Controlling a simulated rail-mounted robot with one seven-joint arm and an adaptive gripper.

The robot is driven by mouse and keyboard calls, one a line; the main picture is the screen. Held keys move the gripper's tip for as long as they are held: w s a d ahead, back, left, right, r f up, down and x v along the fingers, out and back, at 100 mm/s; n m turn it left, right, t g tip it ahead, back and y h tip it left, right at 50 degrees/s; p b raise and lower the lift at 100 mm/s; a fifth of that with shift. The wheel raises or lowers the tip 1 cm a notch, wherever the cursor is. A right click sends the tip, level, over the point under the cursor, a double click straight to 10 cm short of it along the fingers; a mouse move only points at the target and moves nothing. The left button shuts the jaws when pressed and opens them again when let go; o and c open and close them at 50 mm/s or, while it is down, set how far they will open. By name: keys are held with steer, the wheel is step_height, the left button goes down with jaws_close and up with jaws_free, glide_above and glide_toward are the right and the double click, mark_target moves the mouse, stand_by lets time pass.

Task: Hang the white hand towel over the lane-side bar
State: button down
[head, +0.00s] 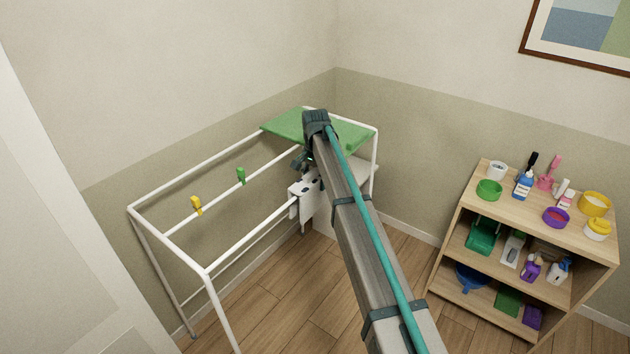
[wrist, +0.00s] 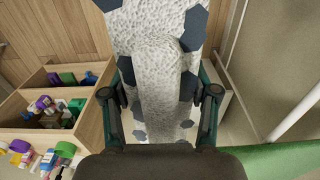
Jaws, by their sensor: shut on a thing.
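The white hand towel, with dark grey hexagon spots, hangs from my gripper in the head view (head: 308,204). In the wrist view the towel (wrist: 150,35) is bunched into a ridge between the two fingers of my gripper (wrist: 162,108). My gripper (head: 308,166) is shut on it at the far part of the white rack (head: 168,292). The towel hangs at the lane-side bar (head: 250,236), the rack's near top bar, and covers part of it. I cannot tell whether it lies over the bar or only in front. My arm hides part of this area.
A green cloth (head: 290,126) lies across the rack's far end. A yellow clip (head: 196,205) and a green clip (head: 241,175) sit on the middle bar. A wooden shelf (head: 450,250) with bottles and bowls stands right. The floor between is clear.

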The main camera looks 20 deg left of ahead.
steer(key=shift+f, duration=0.35)
steer(key=shift+c, duration=1.1)
jaws_free()
steer(key=shift+r, duration=0.1)
step_height(320, 180, up, 12)
steer(key=shift+f, duration=0.1)
